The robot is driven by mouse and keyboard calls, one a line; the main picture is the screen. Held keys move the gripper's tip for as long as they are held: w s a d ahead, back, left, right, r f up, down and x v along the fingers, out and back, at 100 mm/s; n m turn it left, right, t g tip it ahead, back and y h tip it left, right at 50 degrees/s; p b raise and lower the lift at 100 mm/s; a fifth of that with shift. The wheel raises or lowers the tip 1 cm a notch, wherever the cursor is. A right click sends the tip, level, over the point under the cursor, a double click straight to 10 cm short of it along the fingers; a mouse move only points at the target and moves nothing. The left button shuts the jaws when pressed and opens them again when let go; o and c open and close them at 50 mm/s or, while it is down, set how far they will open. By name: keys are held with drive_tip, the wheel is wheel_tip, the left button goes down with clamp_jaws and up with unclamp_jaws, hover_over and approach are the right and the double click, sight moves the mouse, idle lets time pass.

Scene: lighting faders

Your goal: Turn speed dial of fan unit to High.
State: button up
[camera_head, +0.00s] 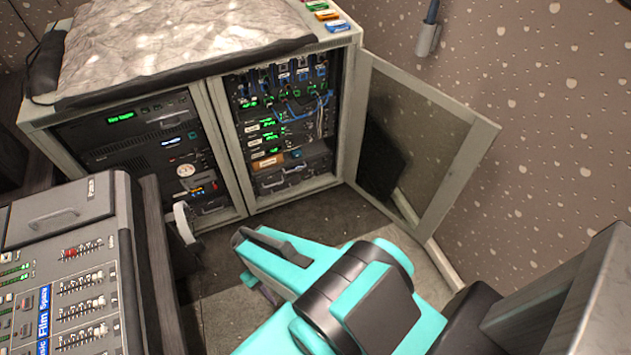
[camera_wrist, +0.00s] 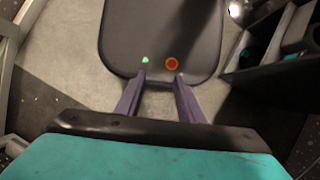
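No unit in view is clearly readable as the fan unit, and no High mark can be read. In the head view, a small round white dial-like part (camera_head: 185,170) sits on a dark unit in the rack's left bay. It is too small to tell its setting. My gripper (camera_wrist: 160,76) shows in the wrist view with its two dark fingers apart and nothing between them. It points down toward the floor and touches no rack control. In the head view my teal arm reaches in front of the rack, and the fingers are not clearly visible.
The rack cabinet (camera_head: 227,150) has its right glass door (camera_head: 415,145) swung open to the right. A mixing console (camera_head: 75,260) with faders stands at the left front. Bare floor (camera_head: 290,213) lies between rack and arm. A patterned wall (camera_head: 545,120) closes the right side.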

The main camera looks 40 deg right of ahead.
drive_tip(key=w+d+f+n+t+h+b, duration=0.2)
drive_tip(key=w+d+f+n+t+b, duration=0.3)
drive_tip(key=w+d+f+b, duration=0.9)
drive_tip(key=w+d+f+n+t+h+b, duration=0.1)
drive_tip(key=w+d+f+n+t+b, duration=0.4)
drive_tip(key=w+d+f+b, duration=0.9)
drive_tip(key=w+d+f+n+t+h+b, duration=0.2)
drive_tip(key=w+d+f+n+t+b, duration=0.1)
drive_tip(key=d+f+n+b, duration=0.25)
drive_tip(key=w+d+f+n+t+h+b, duration=0.1)
drive_tip(key=w+d+f+n+t+b, duration=0.2)
drive_tip(key=d+b, duration=0.4)
drive_tip(key=d+f+n+t+b, duration=0.3)
drive_tip(key=d+n+b, duration=0.1)
drive_tip(key=d+b, duration=0.3)
drive_tip(key=d+f+n+t+h+b, duration=0.1)
drive_tip(key=d+f+n+t+b, duration=0.1)
drive_tip(key=d+n+b, duration=0.3)
drive_tip(key=s+d+f+b, duration=0.1)
drive_tip(key=d+b, duration=0.2)
drive_tip(key=d, duration=0.1)
drive_tip(key=shift+d+t+h, duration=0.3)
drive_tip(key=shift+d+t, duration=0.1)
drive_tip(key=shift+f+n, duration=0.1)
drive_tip(key=shift+n, duration=0.15)
drive_tip(key=shift+w, duration=0.2)
